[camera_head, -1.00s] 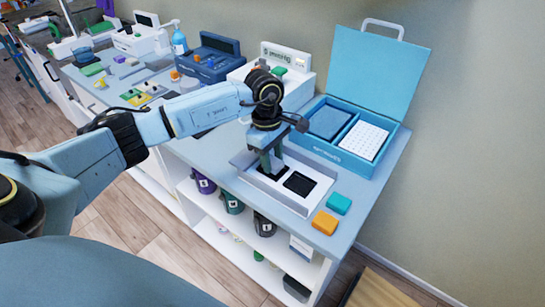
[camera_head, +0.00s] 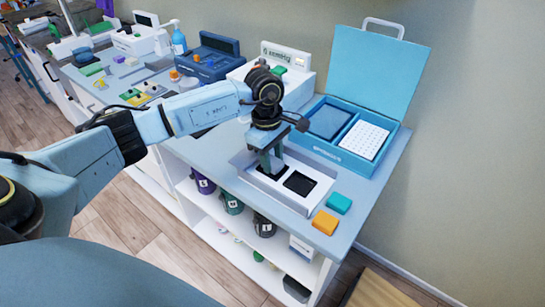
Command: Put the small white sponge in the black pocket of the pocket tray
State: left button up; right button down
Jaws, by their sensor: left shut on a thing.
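The white pocket tray (camera_head: 312,203) lies near the front edge of the blue counter. Its black pocket (camera_head: 299,183) shows open and empty, to the right of my left gripper. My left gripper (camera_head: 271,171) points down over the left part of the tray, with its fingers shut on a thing. That thing is mostly hidden by the fingers; it seems to be the small white sponge, but I cannot make out its shape. My right gripper is not in view.
A teal sponge (camera_head: 339,203) and an orange sponge (camera_head: 325,222) lie right of the tray. A blue case (camera_head: 342,155) with its lid raised stands behind. A white device (camera_head: 290,68) is at the back. Several mugs stand on the shelf below.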

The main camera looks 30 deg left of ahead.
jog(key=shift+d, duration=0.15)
pick_arm(q)
jog(key=shift+f, duration=0.15)
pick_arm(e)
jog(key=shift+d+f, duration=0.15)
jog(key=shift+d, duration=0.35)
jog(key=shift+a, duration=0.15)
